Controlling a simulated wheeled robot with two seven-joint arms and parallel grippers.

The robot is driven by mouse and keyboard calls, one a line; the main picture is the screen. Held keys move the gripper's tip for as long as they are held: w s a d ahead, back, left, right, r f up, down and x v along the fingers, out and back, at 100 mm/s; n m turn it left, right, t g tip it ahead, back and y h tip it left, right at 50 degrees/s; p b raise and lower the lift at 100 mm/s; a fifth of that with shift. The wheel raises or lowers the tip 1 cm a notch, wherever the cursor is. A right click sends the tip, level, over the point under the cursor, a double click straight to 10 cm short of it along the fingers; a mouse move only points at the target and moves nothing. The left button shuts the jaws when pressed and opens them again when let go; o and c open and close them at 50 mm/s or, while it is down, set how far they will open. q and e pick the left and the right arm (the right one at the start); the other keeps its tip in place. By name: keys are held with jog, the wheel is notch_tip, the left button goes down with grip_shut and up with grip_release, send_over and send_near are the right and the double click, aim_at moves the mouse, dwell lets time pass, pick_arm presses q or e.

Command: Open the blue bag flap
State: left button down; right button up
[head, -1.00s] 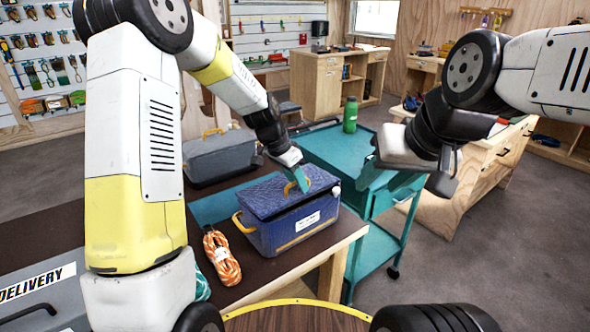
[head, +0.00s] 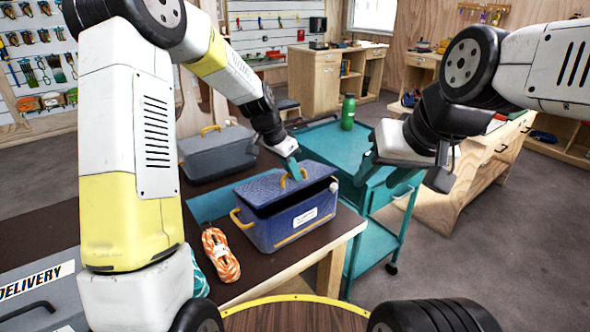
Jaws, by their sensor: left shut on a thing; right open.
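The blue bag (head: 290,228) stands on the dark table, with a white label on its front and a yellow handle at its left side. Its flap (head: 262,191) is tilted up at the front, and a dark gap shows between flap and body. My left gripper (head: 293,175) is shut on the yellow handle (head: 284,181) of the flap. The inside of the bag is mostly hidden. My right gripper (head: 394,172) is open and empty, above the teal cart to the right of the bag.
An orange rope coil (head: 221,255) lies left of the bag. A grey case (head: 216,153) stands behind it. A teal cart (head: 340,150) with a green bottle (head: 348,112) is at the right. Another grey case marked DELIVERY (head: 40,292) is at the lower left.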

aim_at(290, 180)
pick_arm(q)
jog(key=shift+w+a+r, duration=0.1)
jog(key=shift+r, duration=0.2)
jog(key=shift+w, duration=0.1)
jog(key=shift+w+a+r, duration=0.25)
jog(key=shift+w+r, duration=0.05)
jog(key=shift+r, duration=0.15)
jog(key=shift+w+a+r, duration=0.2)
jog(key=shift+w+r, duration=0.05)
jog(key=shift+r, duration=0.2)
jog(key=shift+w+a+r, duration=0.6)
jog(key=shift+w+r, duration=0.1)
jog(key=shift+w, duration=0.05)
jog(key=c, duration=0.8)
grip_release()
